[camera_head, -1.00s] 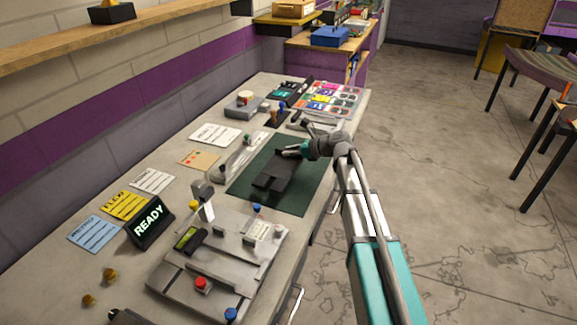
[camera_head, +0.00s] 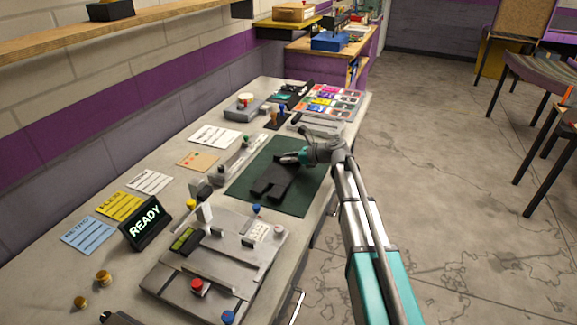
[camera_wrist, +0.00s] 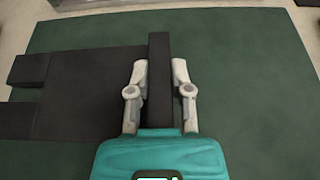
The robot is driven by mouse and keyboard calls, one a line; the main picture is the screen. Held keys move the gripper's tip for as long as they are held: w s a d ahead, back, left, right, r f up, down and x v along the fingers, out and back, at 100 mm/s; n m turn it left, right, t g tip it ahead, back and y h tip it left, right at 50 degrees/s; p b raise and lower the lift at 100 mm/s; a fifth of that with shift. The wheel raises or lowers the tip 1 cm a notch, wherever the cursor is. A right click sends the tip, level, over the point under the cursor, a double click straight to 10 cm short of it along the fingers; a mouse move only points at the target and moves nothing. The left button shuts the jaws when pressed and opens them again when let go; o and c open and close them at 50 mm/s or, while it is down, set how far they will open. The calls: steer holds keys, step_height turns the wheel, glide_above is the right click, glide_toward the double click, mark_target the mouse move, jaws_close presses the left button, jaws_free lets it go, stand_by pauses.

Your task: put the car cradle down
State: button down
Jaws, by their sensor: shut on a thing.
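The car cradle (camera_head: 272,178) is a dark, flat block with a notched end, over the dark green mat (camera_head: 304,200) on the bench. In the wrist view the cradle (camera_wrist: 90,85) spreads to the left, and its raised upright bar (camera_wrist: 159,75) stands between the two fingers. My gripper (camera_head: 292,158) is shut on that bar at the cradle's far end; in the wrist view the gripper (camera_wrist: 159,90) has one finger on each side. The cradle looks level and very close to the mat; I cannot tell whether it touches.
A grey fixture with buttons (camera_head: 215,255) stands in front of the mat. A READY display (camera_head: 146,222) and several cards lie to the left. A grey rail (camera_head: 240,155) runs along the mat's left edge. A colourful tray (camera_head: 330,102) is behind. Bare mat surrounds the cradle's right side.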

steer(key=shift+f+b, duration=0.35)
steer(key=shift+f, duration=0.25)
steer(key=shift+f, duration=0.15)
steer(key=c, duration=0.5)
jaws_free()
steer(key=shift+c, duration=0.2)
steer(key=shift+r, duration=0.25)
steer(key=shift+s+d+r, duration=0.1)
steer(key=shift+s+d, duration=0.05)
steer(key=shift+d, duration=0.15)
steer(key=p+v, duration=0.4)
steer(key=v, duration=0.7)
steer(key=shift+s+d+r+p, duration=0.1)
steer(key=shift+d+p, duration=0.05)
steer(key=shift+p, duration=0.2)
